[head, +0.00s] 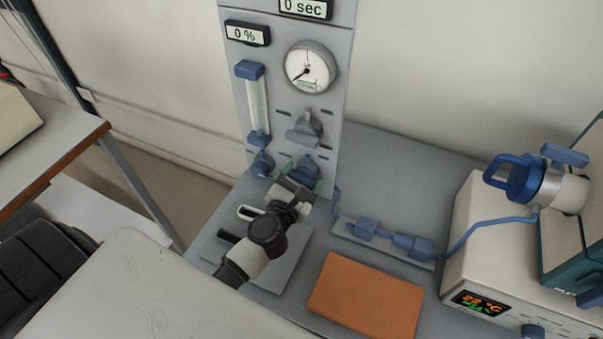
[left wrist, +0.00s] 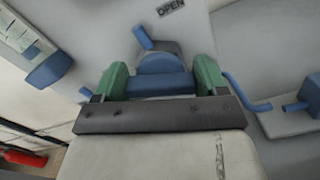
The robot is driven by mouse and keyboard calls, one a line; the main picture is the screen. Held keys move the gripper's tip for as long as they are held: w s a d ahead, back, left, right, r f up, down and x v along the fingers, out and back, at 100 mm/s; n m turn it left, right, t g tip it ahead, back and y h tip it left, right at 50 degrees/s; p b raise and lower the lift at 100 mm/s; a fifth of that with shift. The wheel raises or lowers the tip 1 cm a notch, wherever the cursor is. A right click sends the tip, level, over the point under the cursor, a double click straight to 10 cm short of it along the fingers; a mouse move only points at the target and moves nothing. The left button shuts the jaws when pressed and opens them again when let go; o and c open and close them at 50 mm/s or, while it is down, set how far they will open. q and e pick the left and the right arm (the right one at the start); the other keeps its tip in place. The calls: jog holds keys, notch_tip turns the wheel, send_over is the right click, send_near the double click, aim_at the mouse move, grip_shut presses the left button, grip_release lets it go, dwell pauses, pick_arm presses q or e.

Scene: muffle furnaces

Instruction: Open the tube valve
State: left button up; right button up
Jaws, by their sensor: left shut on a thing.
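The blue tube valve (head: 304,168) is at the lower right of the grey panel (head: 283,110). My left gripper (head: 302,184) reaches it from the front, with its green fingertips on either side of the valve. In the left wrist view the blue valve (left wrist: 161,76) sits between the two green fingers of my left gripper (left wrist: 161,82), which is shut on it. An "OPEN" label (left wrist: 171,7) shows on the panel above the valve. The valve's lower part is hidden by the gripper. My right gripper is not in view.
The panel also carries a gauge (head: 310,67), a grey knob (head: 304,129), a flow tube (head: 257,105) and a "0 %" display (head: 247,34). Blue tubing (head: 480,228) leads right to the furnace (head: 510,265). An orange-brown slab (head: 367,298) lies on the grey bench.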

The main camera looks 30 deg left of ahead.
pick_arm(q)
jog(key=m+p, duration=0.1)
jog(key=m, duration=0.2)
jog(key=shift+d+r+m+p, duration=0.1)
jog(key=shift+d+m+p, duration=0.05)
jog(key=shift+m+p, duration=0.25)
jog(key=m+p, duration=0.1)
jog(key=m, duration=0.2)
jog(key=shift+m, duration=0.3)
jog(key=m+p, duration=0.2)
jog(key=m, duration=0.1)
jog(key=shift+d+f, duration=0.1)
jog(key=shift+f, duration=0.15)
jog(key=shift+f+m+p, duration=0.15)
jog(key=shift+m+p, duration=0.35)
jog(key=shift+m, duration=1.1)
jog(key=o, duration=0.9)
